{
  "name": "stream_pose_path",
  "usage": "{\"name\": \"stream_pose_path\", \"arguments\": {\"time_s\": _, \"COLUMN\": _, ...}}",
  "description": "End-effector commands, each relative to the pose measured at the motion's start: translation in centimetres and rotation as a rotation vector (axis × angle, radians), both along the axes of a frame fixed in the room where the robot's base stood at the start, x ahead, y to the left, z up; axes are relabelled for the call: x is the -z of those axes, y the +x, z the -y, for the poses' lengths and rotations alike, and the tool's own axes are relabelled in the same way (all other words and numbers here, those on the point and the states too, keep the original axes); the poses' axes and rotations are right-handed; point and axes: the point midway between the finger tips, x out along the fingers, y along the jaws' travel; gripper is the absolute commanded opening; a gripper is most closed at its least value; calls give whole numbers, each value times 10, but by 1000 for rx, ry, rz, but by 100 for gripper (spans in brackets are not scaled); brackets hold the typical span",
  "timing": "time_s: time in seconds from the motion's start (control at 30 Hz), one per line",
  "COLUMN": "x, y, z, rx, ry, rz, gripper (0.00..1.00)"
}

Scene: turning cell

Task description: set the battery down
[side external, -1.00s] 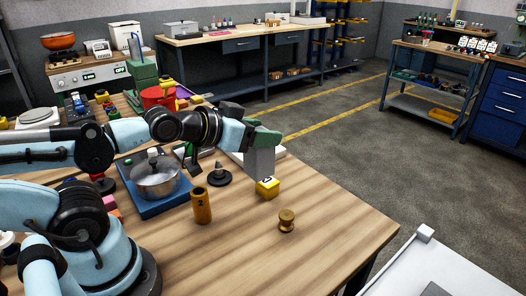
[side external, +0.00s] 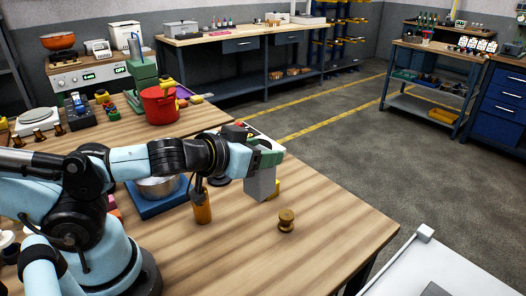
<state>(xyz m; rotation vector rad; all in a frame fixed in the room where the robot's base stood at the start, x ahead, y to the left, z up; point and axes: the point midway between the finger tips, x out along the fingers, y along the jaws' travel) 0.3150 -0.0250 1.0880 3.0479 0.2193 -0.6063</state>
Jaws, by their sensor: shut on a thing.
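My gripper (side external: 262,182) hangs just above the table, right of the orange cylinder, and is shut. A grey boxy shape shows under its green body; I cannot tell how much of it is finger and how much is the battery, so I cannot make out the battery's own outline. A gap between this grey shape and the wooden table (side external: 300,250) is not clear. A yellow block (side external: 275,188) stands behind the grey shape and is mostly hidden by it.
A brass knob-shaped piece (side external: 286,220) stands at the front right. A pot (side external: 160,187) sits on a blue base (side external: 150,207), partly hidden. The table's right front is clear.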

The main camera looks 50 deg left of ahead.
Motion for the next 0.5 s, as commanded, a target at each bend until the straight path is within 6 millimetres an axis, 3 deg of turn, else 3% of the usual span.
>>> {"name": "stream_pose_path", "arguments": {"time_s": 0.27, "x": 8, "y": -13, "z": -2, "rx": -245, "ry": 2, "rz": 5, "gripper": 0}}
{"name": "stream_pose_path", "arguments": {"time_s": 0.5, "x": -2, "y": -23, "z": -9, "rx": -528, "ry": -1, "rz": 8, "gripper": 0}}
